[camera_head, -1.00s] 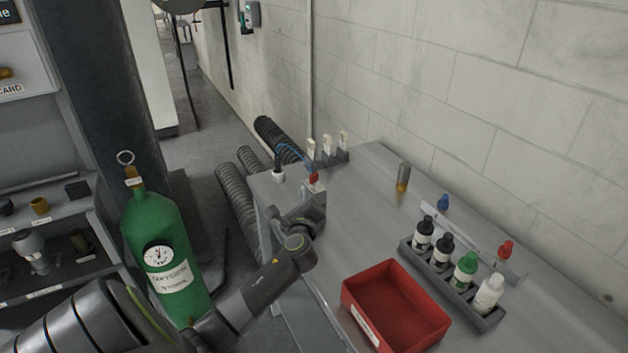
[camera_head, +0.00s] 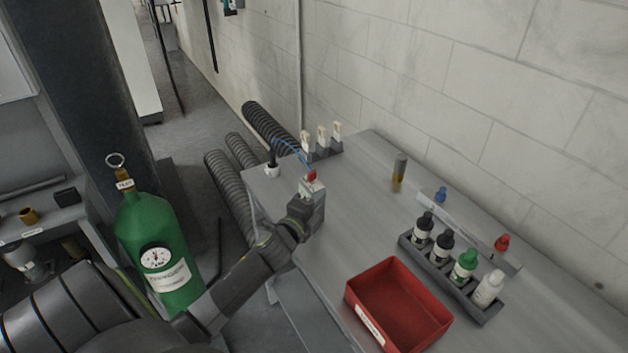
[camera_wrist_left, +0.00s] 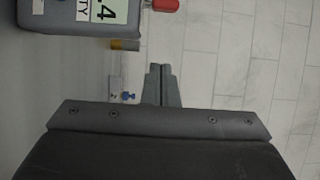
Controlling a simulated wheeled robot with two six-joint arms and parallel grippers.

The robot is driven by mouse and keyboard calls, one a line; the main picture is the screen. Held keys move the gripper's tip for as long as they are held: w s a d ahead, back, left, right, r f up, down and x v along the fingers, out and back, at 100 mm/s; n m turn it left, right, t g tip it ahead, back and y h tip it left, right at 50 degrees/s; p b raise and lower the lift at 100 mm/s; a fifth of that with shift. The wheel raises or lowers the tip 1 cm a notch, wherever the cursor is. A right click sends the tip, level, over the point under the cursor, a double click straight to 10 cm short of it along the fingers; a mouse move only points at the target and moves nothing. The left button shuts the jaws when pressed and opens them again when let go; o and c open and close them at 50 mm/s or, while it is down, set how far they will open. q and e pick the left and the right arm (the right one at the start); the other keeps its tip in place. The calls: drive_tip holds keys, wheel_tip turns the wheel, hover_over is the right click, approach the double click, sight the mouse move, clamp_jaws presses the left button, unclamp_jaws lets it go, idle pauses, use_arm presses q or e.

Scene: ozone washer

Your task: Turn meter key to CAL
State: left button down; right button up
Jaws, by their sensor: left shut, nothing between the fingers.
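The meter is a small grey box at the left part of the bench, with a red key (camera_head: 311,176) on its top. In the left wrist view the meter (camera_wrist_left: 55,14) shows at the top left with part of its display and a label, and the red key (camera_wrist_left: 166,4) is cut by the top edge. My left gripper (camera_head: 306,203) is beside the meter and partly hides it. In the left wrist view its fingers (camera_wrist_left: 161,68) are shut and empty, pointing up the picture, apart from the key. The key's setting and any CAL mark are not readable. My right gripper is out of view.
A red bin (camera_head: 398,305) and a rack of several bottles (camera_head: 440,268) stand on the right of the bench. A probe on a blue cable (camera_head: 272,160) and white-topped pieces (camera_head: 322,135) are behind the meter. A green gas cylinder (camera_head: 150,235) stands left.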

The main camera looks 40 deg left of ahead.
sight(315, 191)
use_arm(q)
drive_tip(key=w+a, duration=0.1)
drive_tip(key=w, duration=0.1)
drive_tip(key=w+a, duration=0.2)
drive_tip(key=shift+w+a, duration=0.1)
drive_tip(key=shift+a, duration=0.65)
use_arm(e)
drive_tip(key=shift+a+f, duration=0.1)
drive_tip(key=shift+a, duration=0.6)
use_arm(q)
drive_tip(key=shift+d, duration=0.15)
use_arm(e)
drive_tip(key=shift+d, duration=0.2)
use_arm(q)
drive_tip(key=shift+w+b, duration=0.15)
drive_tip(key=shift+b, duration=0.15)
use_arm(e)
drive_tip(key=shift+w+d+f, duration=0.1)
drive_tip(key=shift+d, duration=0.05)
